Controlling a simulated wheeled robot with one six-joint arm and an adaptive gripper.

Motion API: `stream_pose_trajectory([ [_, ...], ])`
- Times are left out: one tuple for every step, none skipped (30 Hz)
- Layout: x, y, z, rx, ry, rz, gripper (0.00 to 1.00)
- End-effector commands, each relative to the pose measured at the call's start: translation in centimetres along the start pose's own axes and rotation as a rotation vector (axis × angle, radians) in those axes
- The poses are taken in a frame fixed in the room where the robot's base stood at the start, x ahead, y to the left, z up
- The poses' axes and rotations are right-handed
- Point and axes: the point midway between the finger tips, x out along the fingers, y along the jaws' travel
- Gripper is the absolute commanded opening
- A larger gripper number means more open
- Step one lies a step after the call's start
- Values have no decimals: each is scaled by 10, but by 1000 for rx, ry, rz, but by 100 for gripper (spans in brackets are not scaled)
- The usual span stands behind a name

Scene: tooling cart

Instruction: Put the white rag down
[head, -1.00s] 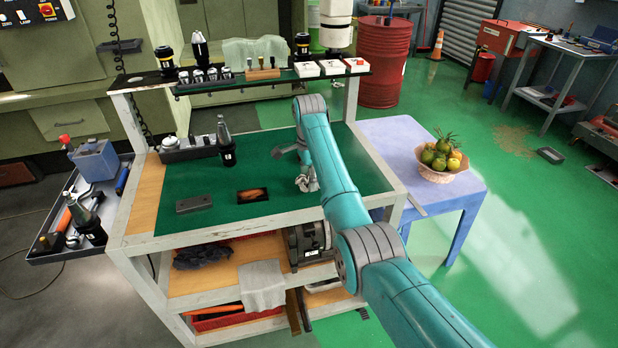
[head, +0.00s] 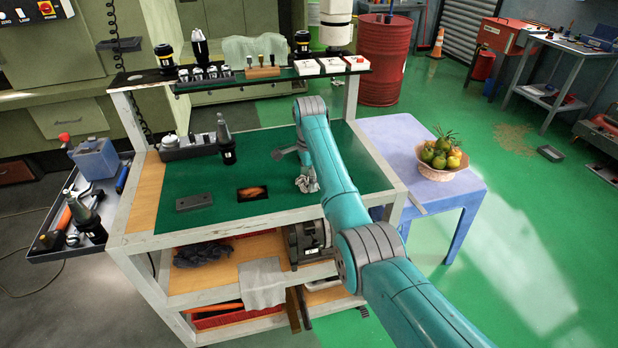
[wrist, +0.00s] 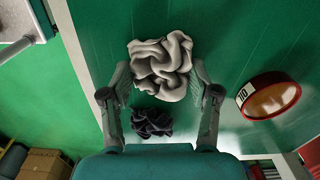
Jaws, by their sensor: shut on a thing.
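The white rag (wrist: 160,62) is a crumpled, pale bundle between the two fingers of my gripper (wrist: 163,88) in the wrist view. My gripper is shut on it. In the head view the rag (head: 307,184) shows as a small pale bundle at the green mat (head: 222,175) on the cart top, beside my arm. The mat lies behind it in the wrist view; I cannot tell whether the rag touches it.
In the wrist view a dark crumpled cloth (wrist: 151,122) lies close below the rag, and a round red-rimmed thing (wrist: 268,96) is to the right. A grey block (head: 194,203) and a black tool holder (head: 226,148) stand on the mat. A fruit basket (head: 437,167) is on the blue table.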

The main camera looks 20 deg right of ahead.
Motion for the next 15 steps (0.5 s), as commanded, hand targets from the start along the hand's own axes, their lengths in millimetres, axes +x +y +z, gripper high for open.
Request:
stream_pose_trajectory([
  [1,0,0,0,0,0,28],
  [1,0,0,0,0,0,28],
  [1,0,0,0,0,0,28],
  [1,0,0,0,0,0,28],
  [1,0,0,0,0,0,28],
  [1,0,0,0,0,0,28],
  [1,0,0,0,0,0,28],
  [1,0,0,0,0,0,28],
  [1,0,0,0,0,0,63],
  [1,0,0,0,0,0,71],
  [1,0,0,0,0,0,78],
  [1,0,0,0,0,0,88],
  [1,0,0,0,0,0,90],
  [1,0,0,0,0,0,90],
  [1,0,0,0,0,0,90],
])
